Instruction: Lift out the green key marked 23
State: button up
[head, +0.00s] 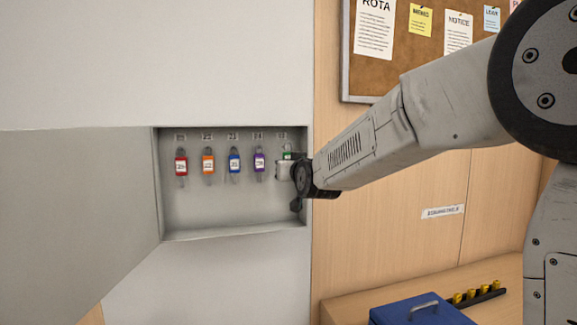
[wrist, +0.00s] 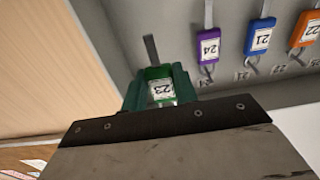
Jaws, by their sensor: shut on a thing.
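The green key tag marked 23 (wrist: 161,90) shows upside down in the wrist view, with a grey metal strip (wrist: 150,48) running up from it. My gripper (wrist: 160,92) is shut on this tag, its green pads on either side. In the head view my gripper (head: 287,169) is at the right end of the recessed key cabinet (head: 232,214). Only a sliver of the green tag (head: 288,155) shows there above the jaws. I cannot tell whether the key still hangs on its hook.
Left of my gripper hang a purple key (head: 259,160), a blue key (head: 235,161), an orange key (head: 208,161) and a red key (head: 181,163). The cabinet's right wall is close to my gripper. The lower cabinet space is clear. A blue box (head: 420,312) sits on the counter.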

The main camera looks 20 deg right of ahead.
jog(key=shift+s, duration=1.75)
jog(key=shift+r, duration=0.1)
